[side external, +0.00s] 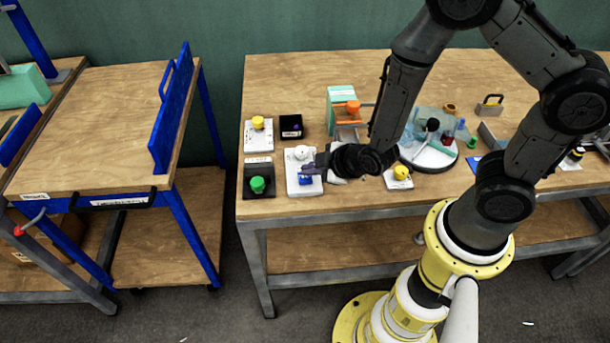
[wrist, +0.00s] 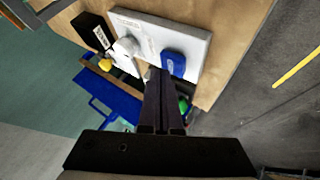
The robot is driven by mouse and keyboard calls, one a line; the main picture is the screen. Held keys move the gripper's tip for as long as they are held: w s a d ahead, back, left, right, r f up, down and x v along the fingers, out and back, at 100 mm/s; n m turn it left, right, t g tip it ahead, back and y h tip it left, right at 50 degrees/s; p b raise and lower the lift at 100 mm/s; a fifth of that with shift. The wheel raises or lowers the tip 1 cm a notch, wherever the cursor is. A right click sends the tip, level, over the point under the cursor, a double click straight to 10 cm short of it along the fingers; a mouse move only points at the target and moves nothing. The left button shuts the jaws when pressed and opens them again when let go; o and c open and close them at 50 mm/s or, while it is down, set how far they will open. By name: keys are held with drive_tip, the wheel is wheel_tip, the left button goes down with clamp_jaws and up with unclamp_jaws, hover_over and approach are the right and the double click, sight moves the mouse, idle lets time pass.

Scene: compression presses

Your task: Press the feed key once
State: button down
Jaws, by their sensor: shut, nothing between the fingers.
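A white plate (side external: 292,187) near the table's left front carries a white round knob (side external: 301,152) and a blue key (side external: 304,179). The plate (wrist: 205,40) also shows in the wrist view, with the knob (wrist: 127,46) left and the blue key (wrist: 173,62) right. The lettering on the key is too small to read, so I cannot confirm it is the feed key. My gripper (side external: 308,168) is shut and empty, with its fingertips (wrist: 158,72) over the plate's edge beside the blue key. I cannot tell whether they touch it.
A green button (side external: 257,184) on a dark base stands left of the plate. A yellow button (side external: 258,122) and black box (side external: 291,126) are behind. Another yellow button (side external: 401,172) is right. A teal press (side external: 341,97) stands behind my gripper.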

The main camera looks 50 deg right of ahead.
drive_tip(key=shift+r, duration=0.4)
drive_tip(key=shift+r, duration=0.1)
drive_tip(key=shift+r, duration=2.4)
drive_tip(key=shift+w+d+r, duration=0.15)
drive_tip(key=shift+d+r, duration=0.05)
drive_tip(key=shift+r, duration=0.1)
wheel_tip(320, 180, up, 9)
drive_tip(key=w+d+m+t, duration=0.1)
drive_tip(key=w+d+t, duration=0.1)
drive_tip(key=w, duration=0.1)
wheel_tip(320, 180, up, 10)
drive_tip(key=m+y, duration=0.1)
drive_tip(key=m, duration=0.1)
hover_over(310, 177)
drive_tip(key=s+d, duration=0.1)
drive_tip(key=d, duration=0.1)
drive_tip(key=s+d+m+g, duration=0.1)
drive_tip(key=s+m+g, duration=0.1)
drive_tip(key=s, duration=0.7)
drive_tip(key=s+d+f+m+g, duration=0.1)
drive_tip(key=s+m+g, duration=0.2)
drive_tip(key=s, duration=0.6)
drive_tip(key=shift+s+d+f+g+h, duration=0.2)
drive_tip(key=shift+s+d+g+h, duration=0.1)
drive_tip(key=shift+s, duration=0.05)
